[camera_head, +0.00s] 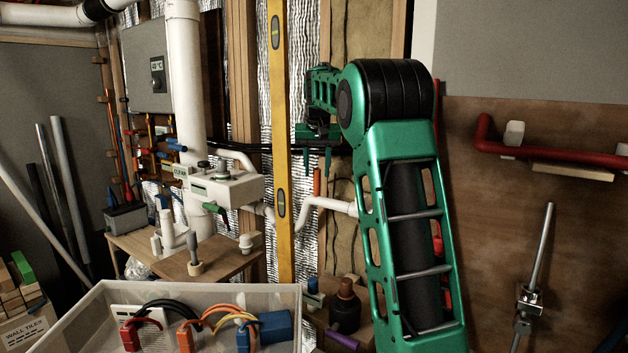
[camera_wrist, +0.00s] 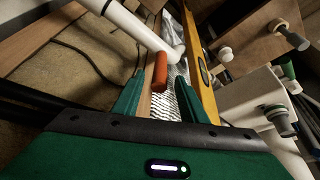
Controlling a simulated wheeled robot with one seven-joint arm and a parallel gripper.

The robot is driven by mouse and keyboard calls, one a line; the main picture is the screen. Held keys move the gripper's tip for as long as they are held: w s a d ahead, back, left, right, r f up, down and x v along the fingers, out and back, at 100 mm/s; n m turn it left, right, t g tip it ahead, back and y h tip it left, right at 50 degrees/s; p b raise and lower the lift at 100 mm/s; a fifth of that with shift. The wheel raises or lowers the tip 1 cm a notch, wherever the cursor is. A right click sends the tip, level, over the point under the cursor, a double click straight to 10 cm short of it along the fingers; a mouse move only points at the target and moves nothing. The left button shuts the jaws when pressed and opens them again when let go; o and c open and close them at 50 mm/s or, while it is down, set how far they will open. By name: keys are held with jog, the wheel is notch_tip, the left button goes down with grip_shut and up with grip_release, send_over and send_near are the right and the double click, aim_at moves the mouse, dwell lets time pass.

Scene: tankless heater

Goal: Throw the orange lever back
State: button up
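The orange lever (camera_head: 317,181) stands upright at the white pipe, just right of the yellow level in the head view. In the wrist view the orange lever (camera_wrist: 160,70) shows by the bend of the white pipe (camera_wrist: 130,27). My gripper (camera_head: 317,168) is open, its two green fingers pointing down at the lever's upper end. In the wrist view my gripper (camera_wrist: 157,92) is empty, and the lever appears in the gap ahead of its fingertips. I cannot tell whether a finger touches it.
The yellow level (camera_head: 281,130) stands upright close left of the lever. A white pump box (camera_head: 225,188) and a wooden shelf (camera_head: 215,262) lie further left. A clear bin (camera_head: 85,312) with coloured cables is in front. A red pipe (camera_head: 550,150) is at right.

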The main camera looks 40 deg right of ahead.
aim_at(317, 183)
jog(key=shift+x, duration=1.65)
grip_shut()
